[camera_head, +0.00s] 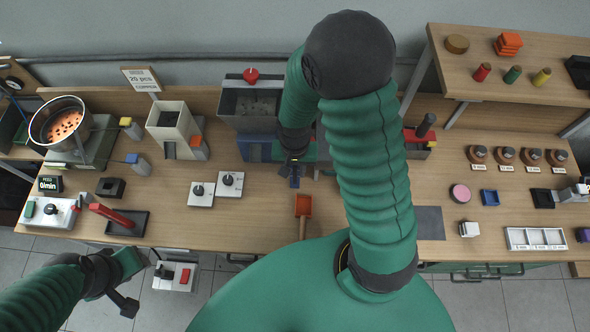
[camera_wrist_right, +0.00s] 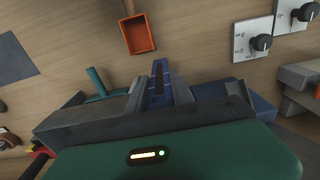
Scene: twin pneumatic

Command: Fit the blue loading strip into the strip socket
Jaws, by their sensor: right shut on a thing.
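My right gripper (camera_head: 291,172) is shut on the blue loading strip (camera_head: 294,182), at the front of the grey and blue machine. In the right wrist view the strip (camera_wrist_right: 159,85) shows upright between the two fingers of my right gripper (camera_wrist_right: 160,92), with a dark band down its middle. The strip socket cannot be made out; my gripper and arm hide part of the machine. I cannot tell whether the strip touches the machine. My left gripper (camera_head: 128,282) is at the lower left, off the front edge of the table, and its jaw opening is unclear.
The machine's grey hopper (camera_head: 250,100) stands behind the right gripper. An orange scoop (camera_head: 303,205) lies in front of it. Two white knob panels (camera_head: 230,184) lie to the left. A dark tray (camera_head: 127,223) with a red bar is farther left. Bare table lies around the scoop.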

